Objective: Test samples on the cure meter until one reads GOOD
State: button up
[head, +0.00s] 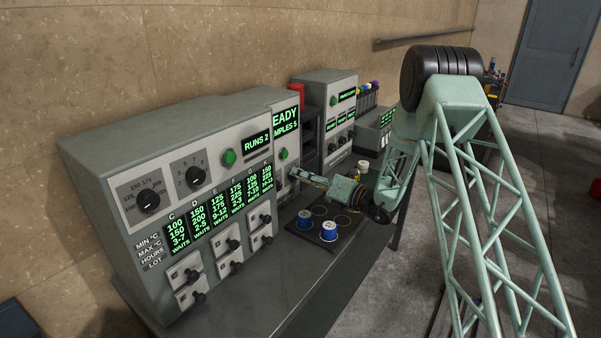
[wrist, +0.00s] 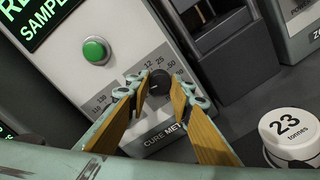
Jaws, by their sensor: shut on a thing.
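The cure meter (head: 270,104) stands against the wall; its screen (head: 286,123) shows "EADY" and "MPLES 5", cut off at the left. In the wrist view its front panel (wrist: 142,48) has a green button (wrist: 95,50) and a black knob (wrist: 159,81) on a numbered dial. My gripper (wrist: 160,84) is shut on this knob, one wooden-padded finger on each side. In the head view my gripper (head: 296,171) reaches the panel's lower part.
A large grey control cabinet (head: 125,165) stands at the left, with knobs, displays and a "RUNS 2" screen. Another machine (head: 340,85) stands beyond the cure meter. The bench front (head: 270,290) is clear.

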jog(key=shift+m, duration=0.4)
jog(key=o, duration=0.8)
jog(key=shift+o, duration=0.2)
jog(key=v, duration=1.2)
